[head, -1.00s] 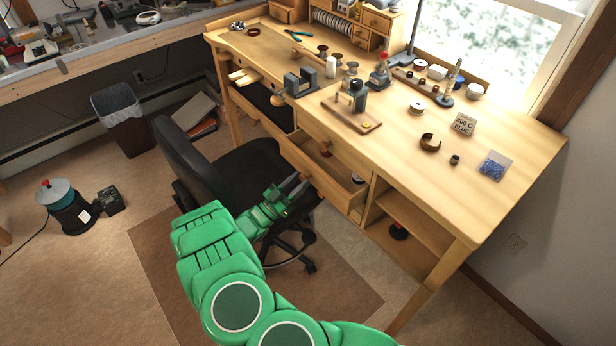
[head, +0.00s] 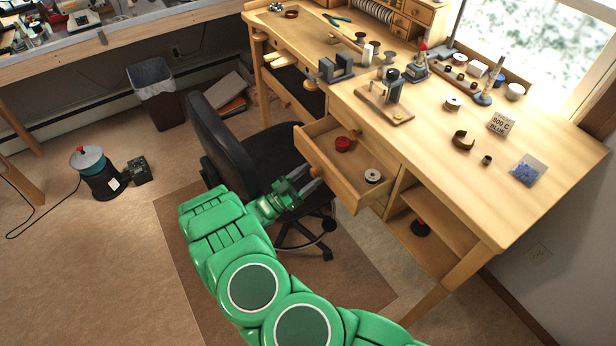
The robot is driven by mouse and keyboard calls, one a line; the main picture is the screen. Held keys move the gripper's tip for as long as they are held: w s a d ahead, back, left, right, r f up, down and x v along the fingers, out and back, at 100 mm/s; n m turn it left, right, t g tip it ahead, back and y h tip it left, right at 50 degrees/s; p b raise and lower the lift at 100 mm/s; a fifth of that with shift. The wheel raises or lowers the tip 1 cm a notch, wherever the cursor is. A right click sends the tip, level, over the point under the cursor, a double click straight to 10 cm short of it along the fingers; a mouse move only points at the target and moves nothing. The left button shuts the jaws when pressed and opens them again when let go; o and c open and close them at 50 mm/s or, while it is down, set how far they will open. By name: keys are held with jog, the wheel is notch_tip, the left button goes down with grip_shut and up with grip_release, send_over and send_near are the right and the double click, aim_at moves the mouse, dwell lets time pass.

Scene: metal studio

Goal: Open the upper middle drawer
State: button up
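A wooden drawer (head: 327,168) in the middle of the workbench stands well out from the bench, and its inside shows from above. A red spool (head: 343,144) and a white spool (head: 373,176) are in it. Above it is a closed drawer front (head: 372,136) with a round knob, just under the bench top. My green gripper (head: 310,180) is at the outer face of the open drawer, close to its handle. The fingertips are small and partly hidden, so I cannot tell whether they grip the handle.
A black office chair (head: 232,150) stands close to the left of my gripper. The workbench top (head: 455,135) carries tools, spools and a small bag of blue beads (head: 528,170). Open shelves (head: 440,222) lie right of the drawer. The brown mat (head: 215,262) and floor at left are mostly clear.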

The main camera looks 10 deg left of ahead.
jog(key=shift+v, duration=1.4)
jog(key=shift+s+a, duration=0.1)
notch_tip(320, 180, up, 7)
